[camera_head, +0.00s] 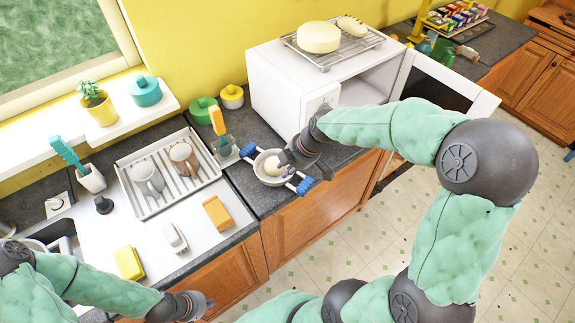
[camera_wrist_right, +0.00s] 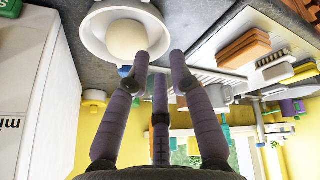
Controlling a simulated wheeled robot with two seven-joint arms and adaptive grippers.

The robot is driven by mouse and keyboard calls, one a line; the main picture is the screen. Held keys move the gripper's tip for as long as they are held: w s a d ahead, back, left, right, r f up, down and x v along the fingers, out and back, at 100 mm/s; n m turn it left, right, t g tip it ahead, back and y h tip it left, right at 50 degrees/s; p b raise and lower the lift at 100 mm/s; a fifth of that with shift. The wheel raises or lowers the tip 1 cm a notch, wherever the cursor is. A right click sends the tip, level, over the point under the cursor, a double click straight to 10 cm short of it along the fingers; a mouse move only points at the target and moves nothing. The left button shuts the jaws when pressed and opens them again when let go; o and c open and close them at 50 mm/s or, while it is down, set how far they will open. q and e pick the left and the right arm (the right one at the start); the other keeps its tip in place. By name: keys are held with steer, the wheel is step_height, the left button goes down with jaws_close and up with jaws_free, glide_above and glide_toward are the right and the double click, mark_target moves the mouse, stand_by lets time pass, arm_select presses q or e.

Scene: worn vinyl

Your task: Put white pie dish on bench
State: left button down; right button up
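A round white dish (camera_head: 262,172) with blue handles stands on the dark bench top (camera_head: 262,201), near its front edge. A cream round item (camera_head: 274,165) lies in it. I take this dish for the white pie dish. The dish also shows in the right wrist view (camera_wrist_right: 91,35), with the cream item (camera_wrist_right: 126,38) inside. My right gripper (camera_head: 284,158) is over the dish. In the wrist view its fingers (camera_wrist_right: 157,62) are spread apart with nothing between them, close to the rim; contact is unclear. My left gripper (camera_head: 208,303) is low, in front of the sink counter, its fingers too small to read.
A white microwave (camera_head: 280,95) with its door open (camera_head: 443,82) stands right of the dish, a rack with cheese and bread on top. A drying rack (camera_head: 150,204) with cups, an orange-handled brush (camera_head: 217,122) and sponges (camera_head: 129,262) are left. Green and yellow pots (camera_head: 203,110) stand behind.

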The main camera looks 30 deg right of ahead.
mark_target(275, 180)
steer(key=b+x, duration=0.1)
steer(key=x, duration=0.9)
steer(key=shift+d+f, duration=0.1)
jaws_close()
